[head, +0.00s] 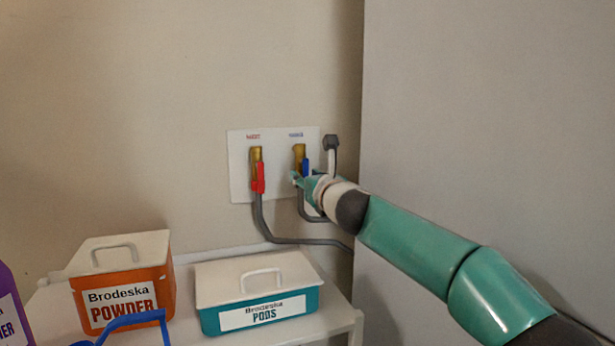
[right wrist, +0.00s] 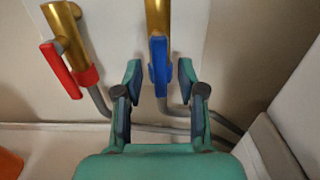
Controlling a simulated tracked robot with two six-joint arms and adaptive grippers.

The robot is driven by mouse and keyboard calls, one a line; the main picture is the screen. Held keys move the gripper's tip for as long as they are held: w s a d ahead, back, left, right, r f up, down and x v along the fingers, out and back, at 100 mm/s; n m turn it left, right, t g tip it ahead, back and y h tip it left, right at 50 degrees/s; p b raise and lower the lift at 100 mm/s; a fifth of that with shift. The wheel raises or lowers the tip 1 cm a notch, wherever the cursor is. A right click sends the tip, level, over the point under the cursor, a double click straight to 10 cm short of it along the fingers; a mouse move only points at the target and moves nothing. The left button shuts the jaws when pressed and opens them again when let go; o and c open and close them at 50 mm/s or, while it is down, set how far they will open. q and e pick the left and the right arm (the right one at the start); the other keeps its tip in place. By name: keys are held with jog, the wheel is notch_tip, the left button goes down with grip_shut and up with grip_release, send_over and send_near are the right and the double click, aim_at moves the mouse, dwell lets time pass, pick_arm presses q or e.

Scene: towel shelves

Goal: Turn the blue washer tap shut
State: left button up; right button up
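The blue tap handle (head: 304,165) is on the right brass valve of the white wall plate (head: 240,180). In the right wrist view the blue handle (right wrist: 159,65) hangs down in line with its brass valve (right wrist: 158,15). My right gripper (head: 297,179) is at the lower end of this handle. In the right wrist view my right gripper (right wrist: 158,75) is open, with one finger on each side of the blue handle and a gap on both sides. My left gripper is not in view.
The red tap handle (head: 258,178) is on the left valve, close by. Grey hoses (head: 275,238) run below the plate. A grey panel (head: 450,100) stands at the right. A white shelf (head: 335,318) below holds an orange powder box (head: 160,290) and a teal pods box (head: 209,322).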

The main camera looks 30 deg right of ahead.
grip_shut()
jog(key=shift+d+n, duration=0.15)
jog(key=shift+n, duration=0.35)
jog(key=n+p, duration=0.1)
jog(key=n, duration=0.4)
jog(key=d+r+n+p, duration=0.1)
jog(key=n+p, duration=0.1)
jog(key=n, duration=0.4)
jog(key=d+r+n+p, duration=0.1)
jog(key=n+p, duration=0.1)
jog(key=n, duration=0.4)
jog(key=shift+s+d+r, duration=0.25)
jog(key=shift+s, duration=0.05)
dwell(0.4)
